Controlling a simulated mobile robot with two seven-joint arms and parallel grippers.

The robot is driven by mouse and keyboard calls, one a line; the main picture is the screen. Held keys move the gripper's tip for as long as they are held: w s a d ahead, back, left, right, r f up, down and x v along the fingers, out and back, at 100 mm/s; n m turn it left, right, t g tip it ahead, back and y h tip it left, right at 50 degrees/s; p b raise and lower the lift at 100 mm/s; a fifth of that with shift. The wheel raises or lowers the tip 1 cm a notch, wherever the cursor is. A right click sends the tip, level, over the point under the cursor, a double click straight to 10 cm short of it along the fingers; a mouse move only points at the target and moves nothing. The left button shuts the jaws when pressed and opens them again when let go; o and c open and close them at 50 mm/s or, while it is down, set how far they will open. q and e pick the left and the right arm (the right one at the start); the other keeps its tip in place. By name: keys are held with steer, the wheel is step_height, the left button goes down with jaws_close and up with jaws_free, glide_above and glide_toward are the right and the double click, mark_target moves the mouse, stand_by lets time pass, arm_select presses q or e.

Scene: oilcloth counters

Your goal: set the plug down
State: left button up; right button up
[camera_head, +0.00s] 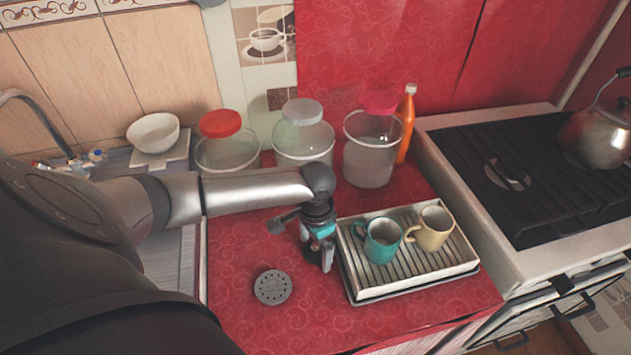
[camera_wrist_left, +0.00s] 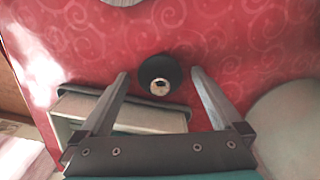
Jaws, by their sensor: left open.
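The plug (camera_wrist_left: 160,69), a small dark round piece with a pale metal centre, shows in the left wrist view against the red oilcloth. My left gripper (camera_wrist_left: 160,73) is open, with a finger on either side of the plug and a visible gap to each. In the head view my left gripper (camera_head: 328,262) points down just left of the drying tray. My right gripper is not in view.
A grey perforated disc (camera_head: 272,287) lies on the red oilcloth (camera_head: 240,240) left of the gripper. The ribbed tray (camera_head: 408,268) holds a teal mug (camera_head: 382,245) and a yellow mug (camera_head: 433,230). Lidded jars (camera_head: 370,165) and an orange bottle (camera_head: 406,125) stand behind.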

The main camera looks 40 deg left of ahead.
mark_target(316, 246)
arm_select(q)
steer(key=shift+r, duration=0.1)
steer(key=c, duration=1.5)
steer(key=shift+r, duration=0.1)
step_height(316, 246, up, 20)
steer(key=p, duration=0.5)
